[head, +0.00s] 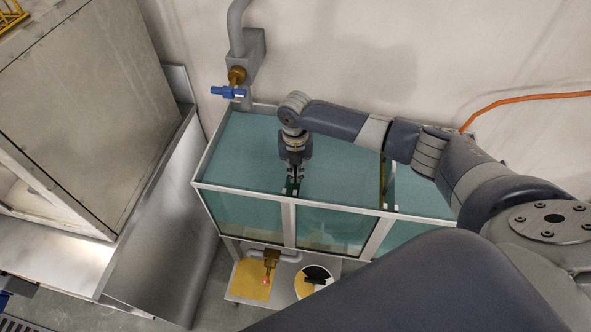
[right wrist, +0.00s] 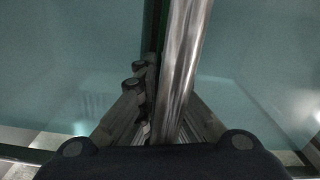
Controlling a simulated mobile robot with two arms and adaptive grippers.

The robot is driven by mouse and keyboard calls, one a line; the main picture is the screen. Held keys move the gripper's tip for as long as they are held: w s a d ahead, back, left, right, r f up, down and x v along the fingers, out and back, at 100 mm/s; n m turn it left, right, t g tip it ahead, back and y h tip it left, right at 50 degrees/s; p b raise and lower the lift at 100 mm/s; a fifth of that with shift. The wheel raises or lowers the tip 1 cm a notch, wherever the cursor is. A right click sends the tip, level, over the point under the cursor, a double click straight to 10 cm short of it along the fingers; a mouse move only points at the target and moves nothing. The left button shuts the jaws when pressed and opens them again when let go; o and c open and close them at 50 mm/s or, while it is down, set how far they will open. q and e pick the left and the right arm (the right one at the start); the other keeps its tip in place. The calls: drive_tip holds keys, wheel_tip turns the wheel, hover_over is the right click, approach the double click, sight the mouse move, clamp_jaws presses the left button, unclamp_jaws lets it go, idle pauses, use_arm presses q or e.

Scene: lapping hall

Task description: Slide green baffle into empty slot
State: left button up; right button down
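The glass tank (head: 250,196) holds teal liquid and has a pale metal rim. My right gripper (head: 293,176) points down over its left part, close to the front wall. The green baffle (head: 289,187) shows only as a small dark green piece at the fingertips. In the right wrist view, a dark green edge (right wrist: 154,28) runs beside a shiny metal bar (right wrist: 182,60), and the fingers (right wrist: 150,105) close in around them. The gripper seems shut on the baffle; the lower part is hidden. I cannot make out the slot. My left gripper is out of view.
Another upright divider (head: 383,180) with a yellowish edge stands in the tank further right. A pipe with a blue-handled valve (head: 229,92) is at the back left corner. A large grey cabinet (head: 85,100) stands left. A lower shelf (head: 245,297) with a brass tap (head: 270,259) is in front.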

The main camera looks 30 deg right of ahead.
drive_tip(key=shift+w+f+b, duration=0.1)
drive_tip(key=shift+f+b, duration=0.25)
drive_tip(key=shift+f, duration=0.2)
drive_tip(key=c, duration=1.7)
unclamp_jaws()
drive_tip(key=shift+s+f, duration=0.1)
drive_tip(key=shift+s, duration=0.1)
wheel_tip(320, 180, up, 12)
drive_tip(key=shift+a+r, duration=0.1)
drive_tip(key=shift+r, duration=0.05)
